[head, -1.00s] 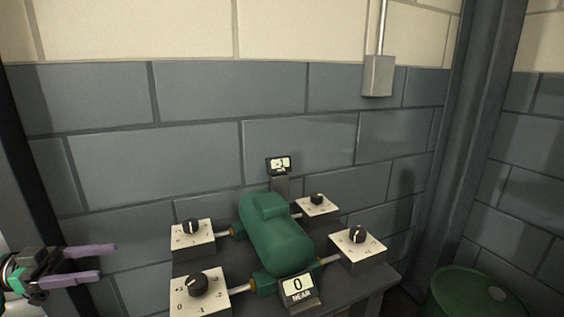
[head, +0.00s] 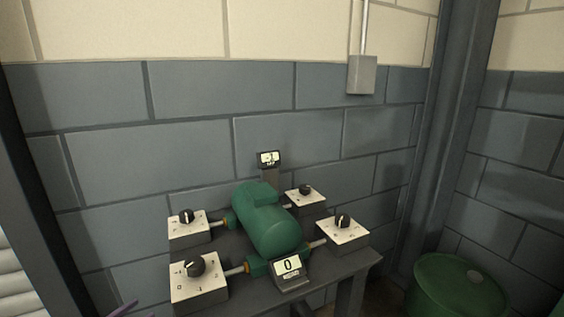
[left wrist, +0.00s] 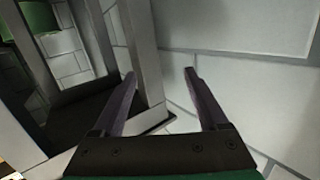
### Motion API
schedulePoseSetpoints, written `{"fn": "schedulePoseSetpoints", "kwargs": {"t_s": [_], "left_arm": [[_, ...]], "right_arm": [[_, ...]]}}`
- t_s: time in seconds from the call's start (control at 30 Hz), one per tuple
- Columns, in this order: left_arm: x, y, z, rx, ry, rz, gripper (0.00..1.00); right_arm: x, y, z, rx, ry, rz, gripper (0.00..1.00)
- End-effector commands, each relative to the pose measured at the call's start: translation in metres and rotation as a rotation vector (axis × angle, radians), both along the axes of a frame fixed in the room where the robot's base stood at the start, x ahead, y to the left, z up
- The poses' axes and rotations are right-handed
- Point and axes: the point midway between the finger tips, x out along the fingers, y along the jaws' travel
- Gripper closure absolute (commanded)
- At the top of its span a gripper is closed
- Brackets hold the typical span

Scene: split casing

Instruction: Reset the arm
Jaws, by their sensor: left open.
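My left gripper (left wrist: 160,80) shows in the left wrist view with its two purple fingers apart and nothing between them. In the head view only a purple fingertip (head: 124,309) shows at the bottom edge, left of the table. The green casing (head: 267,220) lies on the dark table (head: 340,270), with white dial boxes around it. The near display (head: 288,266) reads 0. The far display (head: 269,159) stands behind the casing, and its reading is hard to make out. My right gripper is in neither view.
Dial boxes with black knobs stand at the front left (head: 198,284), back left (head: 188,228), back right (head: 305,200) and front right (head: 342,233). A green drum (head: 458,287) stands right of the table. A grey wall box (head: 362,75) hangs above. A brick wall (head: 180,170) closes the back.

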Motion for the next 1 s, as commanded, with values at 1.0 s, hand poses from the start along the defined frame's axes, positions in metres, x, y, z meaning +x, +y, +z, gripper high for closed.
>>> {"fn": "schedulePoseSetpoints", "kwargs": {"t_s": [1.0], "left_arm": [[-0.425, -0.134, -0.33, 0.45, 1.313, 0.29, 0.24]], "right_arm": [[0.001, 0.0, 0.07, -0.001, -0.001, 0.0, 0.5]]}}
